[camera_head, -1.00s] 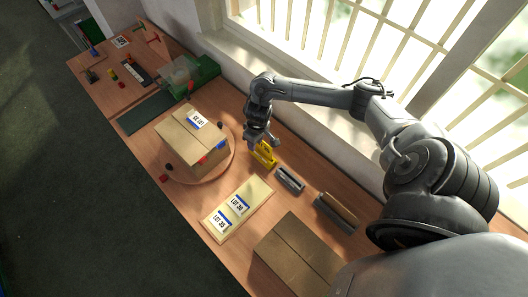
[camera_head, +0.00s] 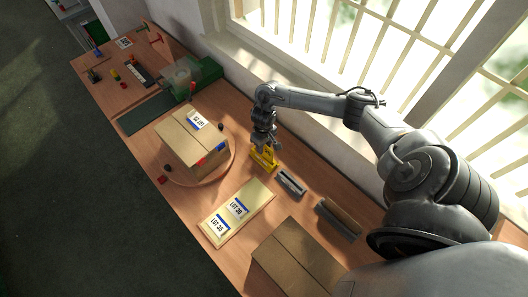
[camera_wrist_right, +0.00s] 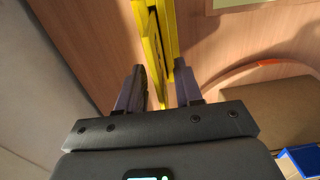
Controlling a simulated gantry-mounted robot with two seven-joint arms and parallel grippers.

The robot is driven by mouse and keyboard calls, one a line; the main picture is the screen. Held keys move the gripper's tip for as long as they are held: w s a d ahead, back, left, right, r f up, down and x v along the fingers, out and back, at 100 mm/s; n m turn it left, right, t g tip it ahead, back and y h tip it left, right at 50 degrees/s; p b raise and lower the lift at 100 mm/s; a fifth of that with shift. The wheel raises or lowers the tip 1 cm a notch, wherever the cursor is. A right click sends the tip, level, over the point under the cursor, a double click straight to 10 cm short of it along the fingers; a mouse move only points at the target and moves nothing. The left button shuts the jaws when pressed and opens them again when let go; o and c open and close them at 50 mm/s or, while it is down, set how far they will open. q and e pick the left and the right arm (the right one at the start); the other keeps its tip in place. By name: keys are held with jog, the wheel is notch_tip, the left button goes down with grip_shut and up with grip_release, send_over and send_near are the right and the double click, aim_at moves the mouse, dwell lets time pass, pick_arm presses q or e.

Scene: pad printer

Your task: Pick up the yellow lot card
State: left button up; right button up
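A yellow upright piece (camera_head: 263,158), a stand or frame with a thin yellow card-like part, stands on the bench by the window. Lettering on it cannot be read. My right gripper (camera_head: 267,143) is directly over it, pointing down. In the right wrist view the fingers of my right gripper (camera_wrist_right: 160,88) are apart, one on each side of a thin yellow plate (camera_wrist_right: 153,48). A gap shows beside the plate, so it does not look clamped. The fingers hide part of the yellow piece in the head view. My left gripper is not in view.
A cardboard box (camera_head: 186,150) stands on a round turntable (camera_head: 228,165) to the left. A pale board (camera_head: 258,197) with LOT 30 and LOT 35 labels lies in front. A grey block (camera_head: 291,182), a brown-topped tool (camera_head: 338,219) and another carton (camera_head: 297,256) are to the right.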

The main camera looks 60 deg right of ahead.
jog(key=shift+f, duration=1.1)
jog(key=shift+c, duration=0.4)
grip_shut()
jog(key=shift+r, duration=0.1)
